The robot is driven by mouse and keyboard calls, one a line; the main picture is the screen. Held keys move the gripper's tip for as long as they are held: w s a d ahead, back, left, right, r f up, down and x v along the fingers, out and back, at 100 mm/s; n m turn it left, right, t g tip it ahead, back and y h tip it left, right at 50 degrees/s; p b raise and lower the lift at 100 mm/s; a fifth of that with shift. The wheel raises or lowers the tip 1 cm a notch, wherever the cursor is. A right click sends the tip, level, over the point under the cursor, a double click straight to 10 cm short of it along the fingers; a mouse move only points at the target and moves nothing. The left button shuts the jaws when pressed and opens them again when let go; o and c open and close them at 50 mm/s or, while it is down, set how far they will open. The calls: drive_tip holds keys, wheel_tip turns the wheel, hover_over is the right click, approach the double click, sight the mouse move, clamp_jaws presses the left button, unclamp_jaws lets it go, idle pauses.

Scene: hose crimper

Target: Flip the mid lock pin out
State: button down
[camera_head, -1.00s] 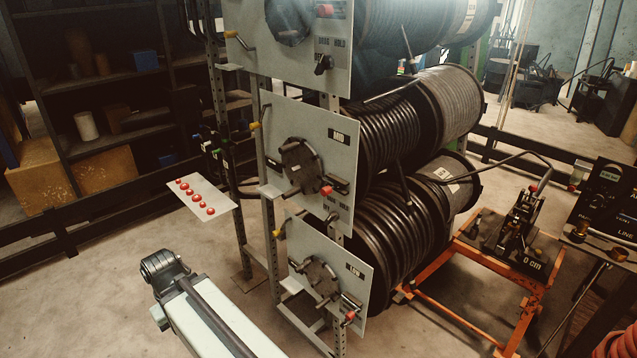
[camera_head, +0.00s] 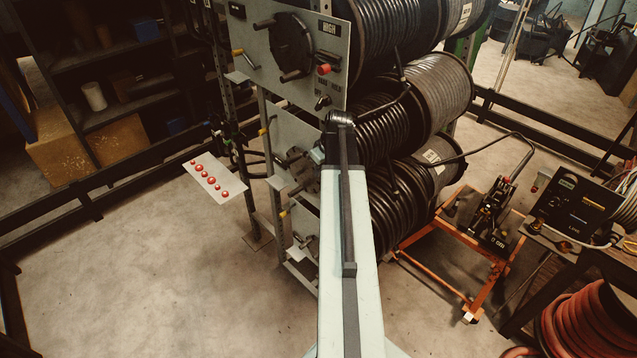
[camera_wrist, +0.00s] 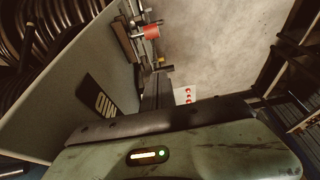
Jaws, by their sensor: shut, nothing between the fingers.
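The mid panel (camera_head: 292,128) is a pale plate on the reel rack, largely hidden behind my arm in the head view. In the wrist view the panel (camera_wrist: 80,55) fills the left side, with a dark label (camera_wrist: 99,103) seen at an angle. The red-tipped mid lock pin (camera_wrist: 151,33) stands out from the panel at top centre of the wrist view; my arm hides it in the head view. My gripper (camera_wrist: 157,78) is shut and empty, pointing along the panel face, with the red tip beyond it. I see no contact between them. The head view hides my gripper.
The high panel (camera_head: 290,45) with its red knob is above my arm. Cable reels (camera_head: 440,90) are close behind the panels. A plate with red buttons (camera_head: 208,178) is to the left. An orange-framed stand (camera_head: 440,275) is to the right. Floor at lower left is clear.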

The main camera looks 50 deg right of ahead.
drive_tip(key=shift+a+f, duration=0.1)
drive_tip(key=shift+f, duration=0.05)
drive_tip(key=b+x, duration=1.1)
drive_tip(key=s, duration=0.2)
drive_tip(key=s+r+p, duration=0.1)
drive_tip(key=s, duration=0.1)
drive_tip(key=shift+s+a, duration=0.1)
